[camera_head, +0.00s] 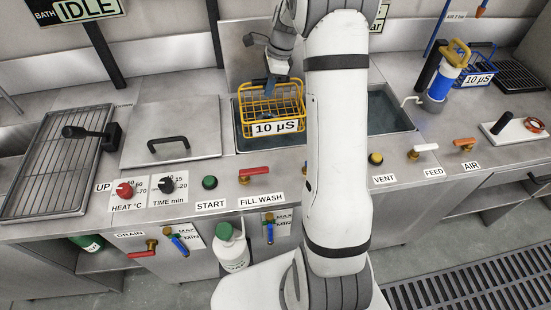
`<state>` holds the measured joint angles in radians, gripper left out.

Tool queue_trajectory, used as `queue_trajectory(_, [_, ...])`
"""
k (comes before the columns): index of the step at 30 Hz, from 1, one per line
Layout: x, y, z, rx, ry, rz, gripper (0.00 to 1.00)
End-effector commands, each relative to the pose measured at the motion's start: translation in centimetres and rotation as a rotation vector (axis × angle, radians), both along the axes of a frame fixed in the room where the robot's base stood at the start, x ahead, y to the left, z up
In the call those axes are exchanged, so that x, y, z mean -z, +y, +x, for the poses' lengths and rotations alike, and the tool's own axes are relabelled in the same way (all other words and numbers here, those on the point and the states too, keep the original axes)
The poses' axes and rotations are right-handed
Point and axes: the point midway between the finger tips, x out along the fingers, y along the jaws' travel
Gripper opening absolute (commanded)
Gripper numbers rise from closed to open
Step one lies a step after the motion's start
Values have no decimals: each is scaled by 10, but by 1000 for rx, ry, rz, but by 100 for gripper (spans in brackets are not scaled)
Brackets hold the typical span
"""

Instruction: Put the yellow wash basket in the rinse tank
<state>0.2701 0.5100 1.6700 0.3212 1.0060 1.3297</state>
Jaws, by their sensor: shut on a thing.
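The yellow wash basket (262,104) is a wire basket with a white "10 µS" label on its front; small dark contents show faintly inside. My gripper (270,86) is above it, pointing down and shut on its upper part. The basket is over an open tank (244,142) with a dark inside, left of my arm. I cannot tell whether the basket touches the tank's bottom. Another open basin (392,118) shows right of my arm. My arm hides the part between, and no label reading "rinse" is visible on either.
A closed metal lid (175,130) with a black handle is left of the open tank. A wire rack (60,160) lies farther left. A blue basket (474,77) and a blue-and-yellow cylinder (445,75) stand back right. Valves and knobs line the front edge.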

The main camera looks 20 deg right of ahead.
Motion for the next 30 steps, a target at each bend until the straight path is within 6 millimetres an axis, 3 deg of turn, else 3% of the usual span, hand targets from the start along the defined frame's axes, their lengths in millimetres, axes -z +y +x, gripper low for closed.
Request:
queue_trajectory(1, [17, 1, 0, 0, -2, 0, 0])
queue_trajectory(18, [104, 2, 1, -4, -2, 0, 0])
queue_trajectory(30, [128, -1, 0, -4, 2, 1, 0])
